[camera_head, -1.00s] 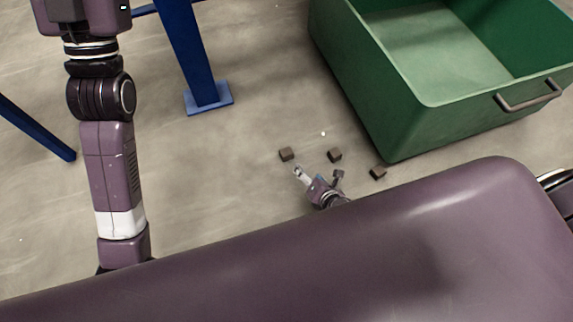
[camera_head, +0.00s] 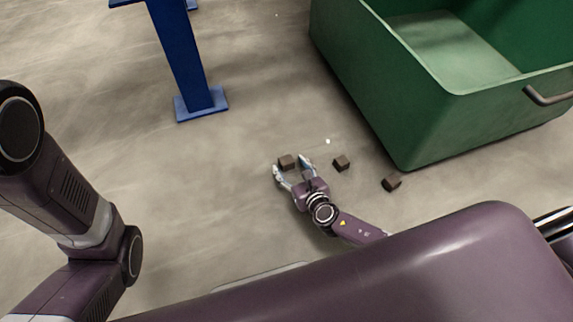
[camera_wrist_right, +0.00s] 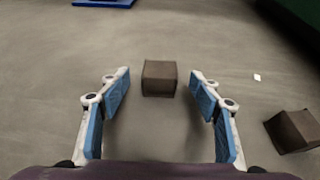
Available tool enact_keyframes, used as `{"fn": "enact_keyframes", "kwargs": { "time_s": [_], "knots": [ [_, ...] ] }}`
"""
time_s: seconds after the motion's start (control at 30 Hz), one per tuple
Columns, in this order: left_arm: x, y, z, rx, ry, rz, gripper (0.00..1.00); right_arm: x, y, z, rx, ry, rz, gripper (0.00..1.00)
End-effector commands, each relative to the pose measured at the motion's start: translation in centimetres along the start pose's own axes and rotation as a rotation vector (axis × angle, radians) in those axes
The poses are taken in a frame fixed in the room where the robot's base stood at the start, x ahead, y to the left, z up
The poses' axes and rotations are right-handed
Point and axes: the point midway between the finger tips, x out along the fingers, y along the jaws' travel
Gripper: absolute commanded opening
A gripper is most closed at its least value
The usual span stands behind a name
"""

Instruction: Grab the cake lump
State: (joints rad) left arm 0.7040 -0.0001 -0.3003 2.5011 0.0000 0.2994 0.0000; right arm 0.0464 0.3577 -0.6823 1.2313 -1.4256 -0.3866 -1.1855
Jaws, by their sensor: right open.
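A dark brown cake lump (camera_head: 287,162) lies on the floor. My right gripper (camera_head: 290,166) is open, with the lump just ahead of and partly between its fingertips in the head view. In the right wrist view the lump (camera_wrist_right: 159,78) sits centred beyond the open blue-padded fingers (camera_wrist_right: 160,92), with a gap on each side. Two more brown lumps lie to the right, one (camera_head: 341,163) close by and one (camera_head: 392,183) near the green bin. Part of one also shows at the right of the wrist view (camera_wrist_right: 293,130). My left gripper is out of view.
A large green bin (camera_head: 375,90) stands at the upper right. A blue post with a foot plate (camera_head: 201,105) stands at the upper left. A small white scrap (camera_head: 327,141) lies near the lumps. The floor to the left is clear.

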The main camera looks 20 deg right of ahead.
Motion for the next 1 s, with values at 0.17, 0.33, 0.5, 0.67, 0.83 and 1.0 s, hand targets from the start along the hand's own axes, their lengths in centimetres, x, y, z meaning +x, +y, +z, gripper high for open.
{"fn": "enact_keyframes", "kwargs": {
  "time_s": [0.17, 0.33, 0.5, 0.67, 0.83, 1.0],
  "knots": [
    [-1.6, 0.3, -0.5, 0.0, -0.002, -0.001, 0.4, 2.8, 0.0, 0.1, 0.001, -0.002, -0.001, 0.58],
    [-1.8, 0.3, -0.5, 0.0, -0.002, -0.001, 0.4, 3.5, 0.0, 0.2, 0.002, 0.001, -0.002, 0.58],
    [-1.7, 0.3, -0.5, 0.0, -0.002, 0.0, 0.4, 3.4, 0.0, 0.3, 0.002, 0.001, -0.001, 0.57],
    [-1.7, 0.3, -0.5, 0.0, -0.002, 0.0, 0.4, 3.4, 0.0, 0.2, 0.002, 0.001, -0.001, 0.39],
    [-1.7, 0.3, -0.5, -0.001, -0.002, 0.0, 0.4, 3.4, 0.0, 0.2, 0.002, 0.001, -0.001, 0.2],
    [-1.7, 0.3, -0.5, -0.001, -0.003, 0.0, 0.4, 3.4, 0.0, 0.3, 0.002, 0.0, -0.001, 0.11]
  ]
}}
